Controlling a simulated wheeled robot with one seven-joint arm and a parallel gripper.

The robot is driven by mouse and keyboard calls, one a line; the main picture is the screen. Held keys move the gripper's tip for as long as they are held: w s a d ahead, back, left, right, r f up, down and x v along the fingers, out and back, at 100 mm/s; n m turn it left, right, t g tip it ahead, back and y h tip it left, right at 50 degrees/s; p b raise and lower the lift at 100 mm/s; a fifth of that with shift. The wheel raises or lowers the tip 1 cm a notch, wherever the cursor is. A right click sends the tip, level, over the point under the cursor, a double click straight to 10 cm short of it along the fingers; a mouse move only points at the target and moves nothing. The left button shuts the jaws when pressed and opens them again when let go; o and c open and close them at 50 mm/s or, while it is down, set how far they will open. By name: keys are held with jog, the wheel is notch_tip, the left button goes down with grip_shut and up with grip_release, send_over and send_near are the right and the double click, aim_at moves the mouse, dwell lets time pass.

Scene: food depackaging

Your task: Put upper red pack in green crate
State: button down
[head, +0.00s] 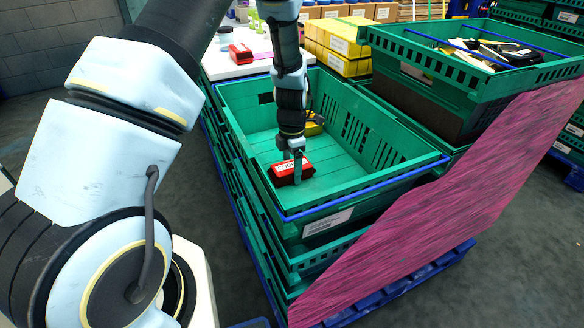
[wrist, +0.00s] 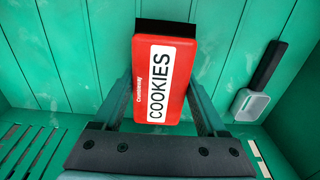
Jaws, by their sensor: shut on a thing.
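A red pack labelled COOKIES (head: 284,173) is inside the green crate (head: 264,91), towards its near end. My gripper (head: 297,170) reaches down into the crate and is shut on this pack. In the wrist view the pack (wrist: 164,80) sits between my two fingers (wrist: 161,105), its label facing the camera and the green crate floor behind it. I cannot tell whether the pack touches the floor. Another red pack (head: 240,53) lies on the white table at the back.
A yellow pack (head: 314,127) lies in the crate behind my gripper. A higher green crate (head: 420,57) with mixed items stands at the right. Yellow boxes (head: 335,45) are stacked behind. A dark-handled grey thing (wrist: 258,82) shows at right in the wrist view. A pink sheet (head: 440,215) stands in front.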

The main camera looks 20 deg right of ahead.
aim_at(292, 165)
grip_release()
jog(key=shift+f, duration=0.1)
notch_tip(292, 165, up, 12)
jog(key=b, duration=0.1)
jog(key=shift+r, duration=0.2)
dwell(0.5)
